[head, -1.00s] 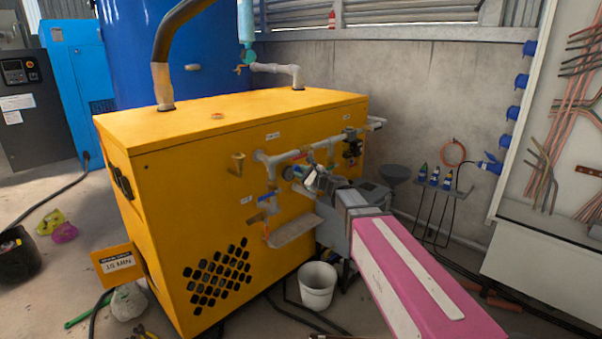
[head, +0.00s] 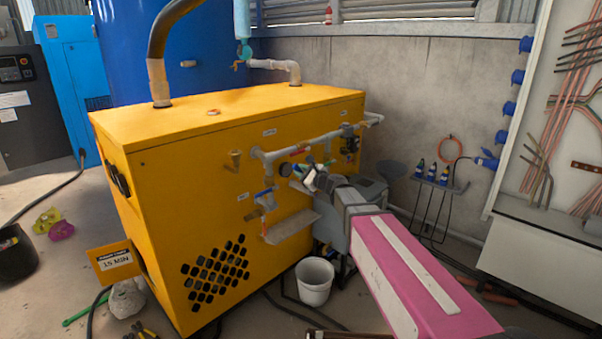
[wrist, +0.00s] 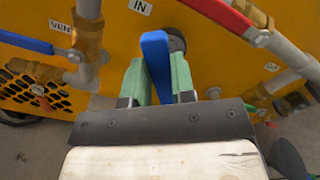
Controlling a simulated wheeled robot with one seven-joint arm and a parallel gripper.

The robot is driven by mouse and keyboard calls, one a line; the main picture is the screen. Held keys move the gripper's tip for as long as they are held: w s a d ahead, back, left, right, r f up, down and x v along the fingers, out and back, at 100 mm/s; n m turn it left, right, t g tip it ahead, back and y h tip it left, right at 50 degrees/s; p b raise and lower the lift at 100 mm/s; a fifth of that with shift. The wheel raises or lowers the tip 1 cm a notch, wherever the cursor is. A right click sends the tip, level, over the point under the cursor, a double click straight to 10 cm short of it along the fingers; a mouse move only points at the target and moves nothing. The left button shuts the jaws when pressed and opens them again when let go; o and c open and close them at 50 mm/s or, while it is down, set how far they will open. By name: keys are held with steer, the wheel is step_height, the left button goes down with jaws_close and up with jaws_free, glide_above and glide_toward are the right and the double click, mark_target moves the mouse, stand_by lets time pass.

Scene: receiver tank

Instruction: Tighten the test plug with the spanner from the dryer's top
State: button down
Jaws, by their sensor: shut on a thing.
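My gripper (head: 306,183) is in front of the yellow dryer's (head: 165,210) pipework, close to a round gauge (head: 285,170). In the wrist view my green-padded fingers (wrist: 160,82) are shut on a blue bar, which looks like the spanner (wrist: 156,58). It sticks up and out past the fingertips, in front of a dark round part (wrist: 177,43) on the yellow panel. The spanner's jaw end cannot be made out. No spanner shows on the dryer's top (head: 180,118). I cannot pick out the test plug for certain.
A blue valve lever (wrist: 27,42) is left of my gripper, and a red lever (wrist: 220,15) is at its upper right. Grey pipes and brass fittings (wrist: 89,37) crowd both sides. A white bucket (head: 314,283) stands on the floor below.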

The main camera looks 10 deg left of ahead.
steer(key=shift+w+d+f, duration=0.1)
steer(key=shift+f, duration=0.1)
steer(key=shift+w+d+f, duration=0.2)
steer(key=shift+w+f, duration=0.1)
steer(key=shift+f, duration=0.2)
steer(key=shift+w+f, duration=0.1)
steer(key=shift+f, duration=0.1)
steer(key=shift+w+d+f, duration=0.25)
steer(key=shift+d+f, duration=0.05)
steer(key=shift+f, duration=0.2)
stand_by(0.5)
steer(key=w+d+m, duration=1)
steer(key=w+m, duration=0.3)
steer(key=w, duration=0.1)
steer(key=shift+d+f+m, duration=0.15)
steer(key=shift+d+m, duration=0.25)
stand_by(0.7)
